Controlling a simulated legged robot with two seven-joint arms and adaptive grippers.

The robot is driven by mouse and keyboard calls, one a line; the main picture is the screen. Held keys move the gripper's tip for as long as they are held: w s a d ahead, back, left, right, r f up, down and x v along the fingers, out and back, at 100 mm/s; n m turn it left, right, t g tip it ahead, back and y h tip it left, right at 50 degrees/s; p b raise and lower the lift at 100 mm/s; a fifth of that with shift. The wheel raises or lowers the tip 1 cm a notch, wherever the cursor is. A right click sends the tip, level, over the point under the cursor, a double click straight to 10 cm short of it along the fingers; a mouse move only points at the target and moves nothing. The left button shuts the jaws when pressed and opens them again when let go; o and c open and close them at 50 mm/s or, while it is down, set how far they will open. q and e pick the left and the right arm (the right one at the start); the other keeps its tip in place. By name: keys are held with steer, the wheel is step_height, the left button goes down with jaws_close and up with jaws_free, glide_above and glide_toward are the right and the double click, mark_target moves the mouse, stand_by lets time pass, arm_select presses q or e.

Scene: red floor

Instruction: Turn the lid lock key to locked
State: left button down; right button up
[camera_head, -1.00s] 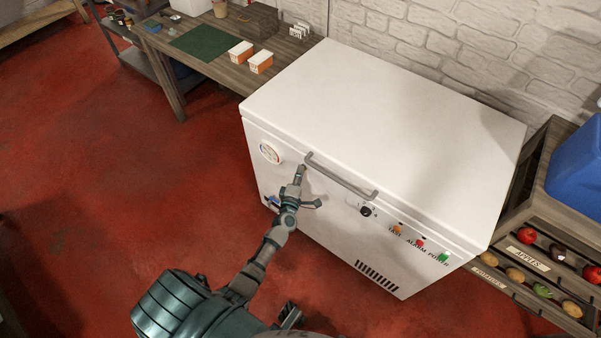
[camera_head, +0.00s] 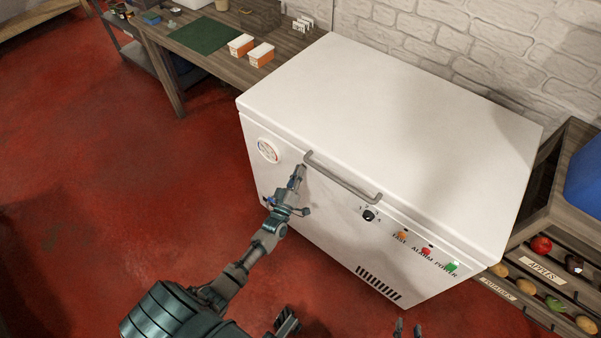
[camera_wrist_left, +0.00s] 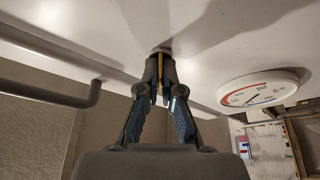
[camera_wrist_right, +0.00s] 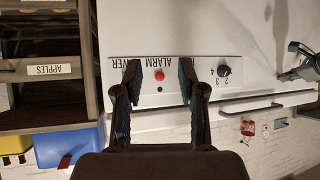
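The white chest freezer (camera_head: 330,215) stands ahead with its lid (camera_head: 390,120) down. My left gripper (camera_head: 299,171) is at the front face, just below the left end of the lid handle (camera_head: 342,178). In the left wrist view, its fingers (camera_wrist_left: 161,72) are nearly together around a thin brass-coloured key (camera_wrist_left: 160,64) in a round metal lock (camera_wrist_left: 160,50). The fingers hide most of the key, and its lock markings cannot be read. My right gripper (camera_head: 408,330) is open and empty, in front of the panel; it also shows in the right wrist view (camera_wrist_right: 160,80).
A round gauge (camera_head: 268,151) is left of my left gripper. A black dial (camera_head: 369,215) and orange, red and green buttons (camera_head: 426,252) are to the right. A produce rack (camera_head: 535,280) stands right of the freezer, a wooden workbench (camera_head: 165,60) at left.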

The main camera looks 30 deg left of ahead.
arm_select(q)
steer(key=m+h, duration=0.1)
steer(key=m, duration=0.1)
steer(key=f+m+t+h+b, duration=0.1)
steer(key=m, duration=0.2)
steer(key=m+h, duration=0.1)
steer(key=m, duration=0.2)
steer(key=m+h, duration=0.2)
steer(key=m, duration=0.1)
steer(key=shift+h+b, duration=0.3)
steer(key=shift+b, duration=0.1)
arm_select(e)
steer(key=w+a+r+t+y, duration=0.1)
steer(key=w+r+t, duration=0.2)
steer(key=r+t, duration=0.1)
steer(key=shift+w+a+r, duration=0.2)
steer(key=shift+w+a, duration=0.2)
arm_select(q)
steer(key=shift+a+m, duration=0.1)
steer(key=shift+m, duration=0.4)
arm_select(e)
steer(key=shift+r, duration=0.15)
arm_select(q)
steer(key=c, duration=1.4)
jaws_free()
steer(key=shift+o, duration=0.2)
steer(key=shift+r, duration=0.1)
arm_select(e)
steer(key=shift+w+a, duration=0.1)
steer(key=shift+w, duration=0.1)
